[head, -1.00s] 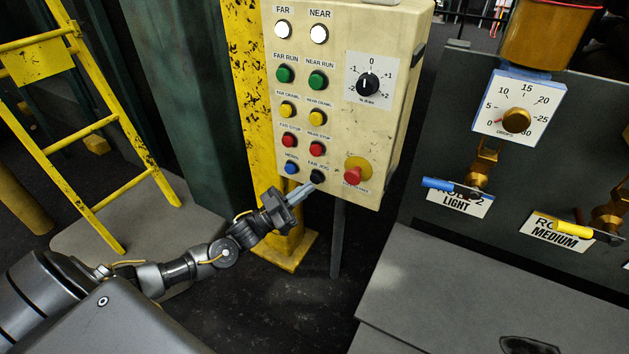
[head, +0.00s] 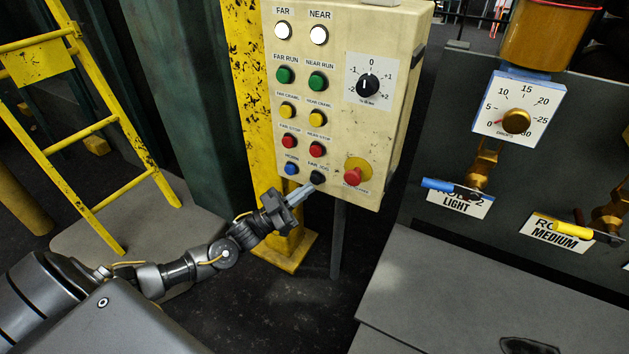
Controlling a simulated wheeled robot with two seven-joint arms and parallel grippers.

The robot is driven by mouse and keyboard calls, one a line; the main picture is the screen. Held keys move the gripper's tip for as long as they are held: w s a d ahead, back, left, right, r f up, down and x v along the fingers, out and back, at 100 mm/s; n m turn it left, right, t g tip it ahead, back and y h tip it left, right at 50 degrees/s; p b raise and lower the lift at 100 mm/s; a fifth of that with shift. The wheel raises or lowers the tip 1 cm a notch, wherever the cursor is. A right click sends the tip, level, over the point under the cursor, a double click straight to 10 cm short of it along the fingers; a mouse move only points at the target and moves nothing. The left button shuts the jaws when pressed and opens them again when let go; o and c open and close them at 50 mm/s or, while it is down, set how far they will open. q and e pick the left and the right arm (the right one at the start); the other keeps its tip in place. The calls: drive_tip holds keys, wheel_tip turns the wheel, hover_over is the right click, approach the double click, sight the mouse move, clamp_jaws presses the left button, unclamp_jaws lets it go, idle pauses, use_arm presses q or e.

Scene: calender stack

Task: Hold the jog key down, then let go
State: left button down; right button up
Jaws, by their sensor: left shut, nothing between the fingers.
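The jog key is a black round button (head: 317,178) labelled FAR JOG, at the bottom of the right button column on the cream control box (head: 345,130). My left gripper (head: 311,186) comes in from the lower left with its fingers shut and empty. Its fingertips are right at the lower left edge of the black button and cover part of it. I cannot tell whether they touch it or whether the button is pressed in. My right gripper is not in view.
A blue horn button (head: 291,168) sits just left of the jog key, a red stop button (head: 316,149) above it, and a red mushroom button (head: 353,175) to its right. A yellow post (head: 245,90) stands behind the box. A yellow ladder (head: 80,130) is at left.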

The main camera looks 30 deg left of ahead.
use_arm(q)
drive_tip(key=shift+w, duration=0.2)
idle(0.7)
drive_tip(key=shift+w, duration=0.25)
